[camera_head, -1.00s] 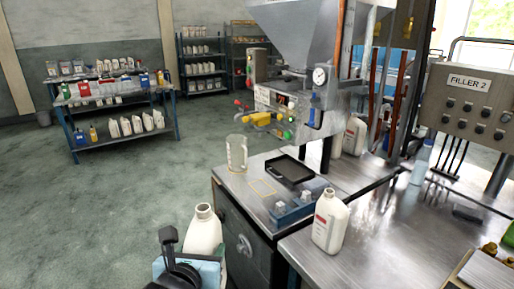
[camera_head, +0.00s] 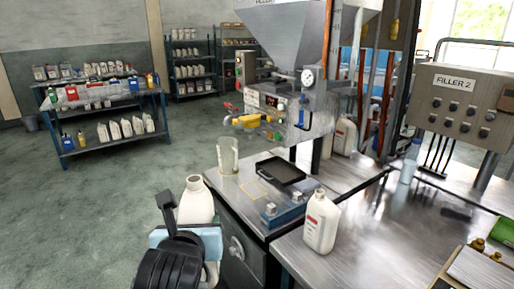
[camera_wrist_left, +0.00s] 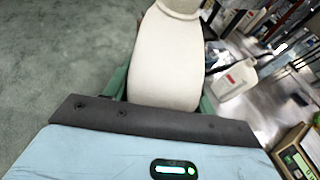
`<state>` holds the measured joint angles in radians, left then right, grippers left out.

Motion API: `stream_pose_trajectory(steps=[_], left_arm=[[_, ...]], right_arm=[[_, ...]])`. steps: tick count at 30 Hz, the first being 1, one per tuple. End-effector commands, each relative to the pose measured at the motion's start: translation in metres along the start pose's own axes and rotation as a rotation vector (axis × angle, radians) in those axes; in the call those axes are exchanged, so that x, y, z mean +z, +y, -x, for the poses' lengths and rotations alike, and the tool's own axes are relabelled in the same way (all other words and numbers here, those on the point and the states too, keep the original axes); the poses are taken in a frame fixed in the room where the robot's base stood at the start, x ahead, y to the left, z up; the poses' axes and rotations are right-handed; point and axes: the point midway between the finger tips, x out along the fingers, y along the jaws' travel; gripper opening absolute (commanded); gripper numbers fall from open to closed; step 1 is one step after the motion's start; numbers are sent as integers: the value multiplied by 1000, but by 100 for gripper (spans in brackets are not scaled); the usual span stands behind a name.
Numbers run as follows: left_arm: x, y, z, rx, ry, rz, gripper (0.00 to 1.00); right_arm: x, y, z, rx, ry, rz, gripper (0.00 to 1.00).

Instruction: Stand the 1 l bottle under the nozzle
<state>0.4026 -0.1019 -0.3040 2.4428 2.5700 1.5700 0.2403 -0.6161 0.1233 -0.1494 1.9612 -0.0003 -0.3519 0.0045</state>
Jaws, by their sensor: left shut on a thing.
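My left gripper (camera_head: 190,235) is shut on a white bottle (camera_head: 196,203), held upright and uncapped in front of the filler bench's left edge. The gripper hides the bottle's lower part. In the left wrist view, the bottle (camera_wrist_left: 165,65) stands between green fingers (camera_wrist_left: 208,104). The filling machine (camera_head: 268,105) stands beyond, with yellow parts near its nozzle area; the nozzle tip is hard to make out. A yellow square outline (camera_head: 254,190) is on the bench top below it. My right gripper is not in view.
A clear jug (camera_head: 228,156) stands at the bench's left edge, beside a black tray (camera_head: 280,171). A blue block (camera_head: 284,212) with metal knobs and a second white bottle (camera_head: 320,222) are to the right. A shelf table (camera_head: 108,100) stands far left; the floor between is clear.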

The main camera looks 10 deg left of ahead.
Motion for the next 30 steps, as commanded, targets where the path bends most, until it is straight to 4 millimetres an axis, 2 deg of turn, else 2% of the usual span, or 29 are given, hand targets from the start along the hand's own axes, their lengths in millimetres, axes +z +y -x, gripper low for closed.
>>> stream_pose_trajectory(steps=[7,12,16,21,30], left_arm=[[-55,14,-9,-75,7,-49,22],[-96,16,-5,-169,8,-84,22],[-120,16,0,-227,8,-103,22],[-135,16,6,-267,5,-114,22],[-136,16,6,-272,2,-113,22]], right_arm=[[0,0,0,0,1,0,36],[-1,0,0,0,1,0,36],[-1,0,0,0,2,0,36],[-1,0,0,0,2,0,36],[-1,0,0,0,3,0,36]])
